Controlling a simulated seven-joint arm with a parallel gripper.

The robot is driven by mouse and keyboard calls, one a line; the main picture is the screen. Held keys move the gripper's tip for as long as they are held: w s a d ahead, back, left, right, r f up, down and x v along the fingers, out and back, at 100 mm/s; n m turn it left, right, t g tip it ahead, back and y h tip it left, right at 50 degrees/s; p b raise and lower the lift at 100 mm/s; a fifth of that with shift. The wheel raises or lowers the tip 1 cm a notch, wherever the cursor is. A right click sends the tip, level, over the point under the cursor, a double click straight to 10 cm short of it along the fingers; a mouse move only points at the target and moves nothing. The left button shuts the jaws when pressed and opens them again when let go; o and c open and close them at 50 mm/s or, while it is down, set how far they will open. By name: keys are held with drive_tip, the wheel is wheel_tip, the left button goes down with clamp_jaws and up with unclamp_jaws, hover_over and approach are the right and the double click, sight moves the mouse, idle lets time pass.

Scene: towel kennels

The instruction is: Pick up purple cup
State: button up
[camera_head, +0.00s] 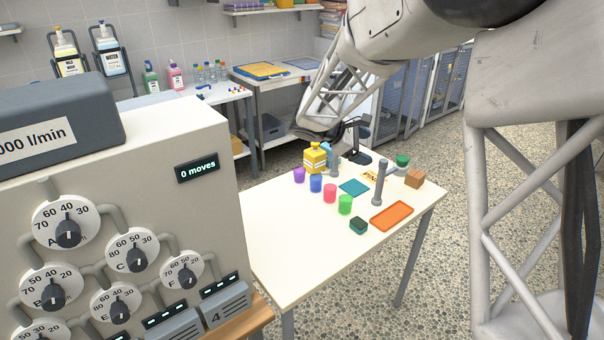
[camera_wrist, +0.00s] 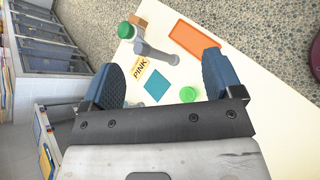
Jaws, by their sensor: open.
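The purple cup (camera_head: 299,175) stands on the white table at the left end of a row of coloured cups, next to a yellow bottle (camera_head: 315,158). A blue cup (camera_head: 316,184) is on its right. My gripper (camera_head: 345,157) is above the far side of the table, to the right of the purple cup and apart from it. In the wrist view my gripper (camera_wrist: 163,76) has its two blue fingers spread wide with nothing between them that it holds. The purple cup does not show in the wrist view.
Also on the table are a pink cup (camera_head: 330,193), a green cup (camera_head: 345,204), a teal square (camera_head: 354,187), an orange tray (camera_head: 392,216), a grey post (camera_head: 380,182), a brown block (camera_head: 414,179) and a dark green block (camera_head: 358,225). The table's near left part is clear.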

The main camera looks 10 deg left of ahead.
drive_tip(key=w+a+f+n+t+h, duration=0.1)
drive_tip(key=w+a+f+n+t, duration=0.1)
drive_tip(key=w+a+f+n, duration=0.3)
drive_tip(key=w+a+f+t+h, duration=0.1)
drive_tip(key=w+a+f+t, duration=0.15)
drive_tip(key=w+a, duration=0.5)
drive_tip(key=n+t, duration=0.5)
drive_tip(key=n, duration=0.1)
hover_over(294, 172)
drive_tip(key=v, duration=0.5)
wheel_tip(294, 172, down, 9)
drive_tip(key=shift+f, duration=0.2)
drive_tip(key=shift+w+g, duration=0.1)
drive_tip(key=shift+g, duration=0.15)
drive_tip(key=shift+f, duration=0.1)
drive_tip(key=f, duration=0.7)
drive_tip(key=shift+w+d+f, duration=0.25)
drive_tip(key=shift+d+f, duration=0.05)
drive_tip(key=shift+f, duration=0.1)
drive_tip(key=shift+w+d, duration=0.1)
drive_tip(key=shift+w, duration=0.05)
drive_tip(key=shift+d, duration=0.1)
drive_tip(key=shift+x, duration=3.1)
drive_tip(key=shift+f, duration=0.1)
